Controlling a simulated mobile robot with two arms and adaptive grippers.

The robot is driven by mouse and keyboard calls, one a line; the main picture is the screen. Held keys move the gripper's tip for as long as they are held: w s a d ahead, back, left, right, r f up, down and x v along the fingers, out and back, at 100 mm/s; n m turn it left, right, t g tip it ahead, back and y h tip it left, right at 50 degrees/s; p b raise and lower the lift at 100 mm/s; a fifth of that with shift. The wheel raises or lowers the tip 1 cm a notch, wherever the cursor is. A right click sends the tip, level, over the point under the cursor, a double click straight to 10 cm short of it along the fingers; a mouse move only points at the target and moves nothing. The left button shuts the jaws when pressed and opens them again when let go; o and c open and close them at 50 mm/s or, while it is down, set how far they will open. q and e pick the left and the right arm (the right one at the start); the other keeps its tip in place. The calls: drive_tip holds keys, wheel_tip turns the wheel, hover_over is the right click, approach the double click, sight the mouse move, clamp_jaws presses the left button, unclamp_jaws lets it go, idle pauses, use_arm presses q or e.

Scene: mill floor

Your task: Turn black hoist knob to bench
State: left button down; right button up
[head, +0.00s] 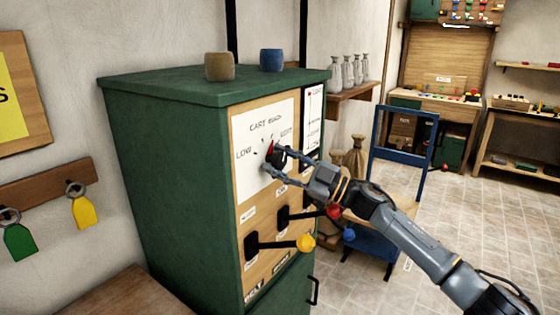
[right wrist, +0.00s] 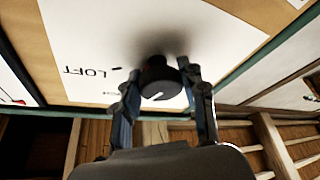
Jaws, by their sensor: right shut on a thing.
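The black hoist knob (right wrist: 158,80) is round with a white pointer line, and stands out from a white dial plate (head: 259,120) on the green cabinet (head: 170,165). My right gripper (head: 274,162) reaches the plate from the right and is shut on the knob, a finger on each side. The right wrist view shows the two fingers (right wrist: 163,78) around it. The word LOFT reads upside down there, left of the knob. In the head view the gripper hides most of the knob and part of the lettering. My left gripper is not in view.
Below the plate, levers with a yellow ball (head: 306,243) and a red ball (head: 334,211) stick out near my right arm. A tan cup (head: 219,66) and a blue cup (head: 271,60) stand on the cabinet. A blue frame (head: 404,145) stands behind my arm.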

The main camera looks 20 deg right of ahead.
sight(265, 112)
idle(0.3)
drive_tip(key=o, duration=1.2)
drive_tip(key=shift+c, duration=0.2)
drive_tip(key=shift+r, duration=0.1)
wheel_tip(265, 112, up, 10)
drive_tip(key=shift+f, duration=0.1)
